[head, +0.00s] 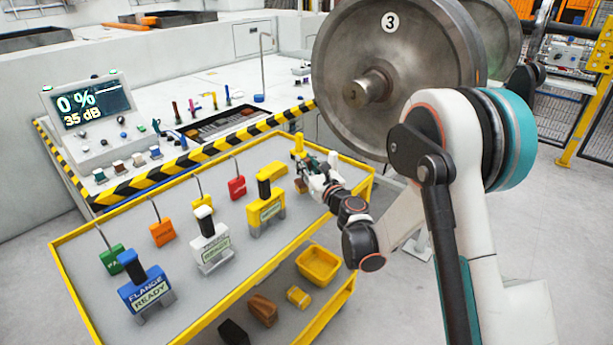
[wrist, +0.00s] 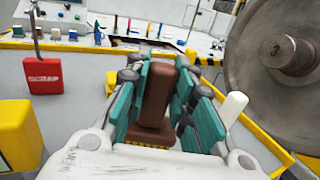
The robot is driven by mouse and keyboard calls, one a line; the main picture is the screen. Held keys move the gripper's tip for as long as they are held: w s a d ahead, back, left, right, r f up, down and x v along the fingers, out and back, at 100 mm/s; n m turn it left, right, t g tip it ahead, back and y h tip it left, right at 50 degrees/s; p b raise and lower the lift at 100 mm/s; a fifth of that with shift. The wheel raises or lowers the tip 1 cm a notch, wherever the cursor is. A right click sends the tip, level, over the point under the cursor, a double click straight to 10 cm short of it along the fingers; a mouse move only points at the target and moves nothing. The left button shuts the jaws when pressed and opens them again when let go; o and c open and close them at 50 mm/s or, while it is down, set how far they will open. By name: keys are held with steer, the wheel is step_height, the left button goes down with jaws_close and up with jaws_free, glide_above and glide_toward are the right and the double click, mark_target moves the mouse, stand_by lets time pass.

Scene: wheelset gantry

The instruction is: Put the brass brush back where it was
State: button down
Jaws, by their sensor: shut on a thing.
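My gripper (head: 312,178) is over the far right end of the yellow-edged cart top. In the wrist view my gripper (wrist: 160,100) has its teal fingers closed on both sides of a brown block-shaped piece (wrist: 157,95), which I take to be the brass brush. The brown piece (head: 300,185) shows only as a small patch beside the fingers in the head view. It looks upright between the fingers. Its lower end is partly hidden by my gripper, so bristles and contact with the cart top cannot be told.
The cart top (head: 110,265) holds a blue gauge (head: 145,290), a white one (head: 211,245), a yellow one (head: 265,208) and hooked tags, including a red tag (head: 237,187). A large steel wheel (head: 400,110) stands close right. A yellow bin (head: 318,264) sits on the lower shelf.

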step_height(320, 180, down, 3)
steer(key=shift+f+b, duration=0.1)
steer(key=shift+b, duration=0.35)
steer(key=c, duration=1.4)
jaws_free()
steer(key=shift+r, duration=0.2)
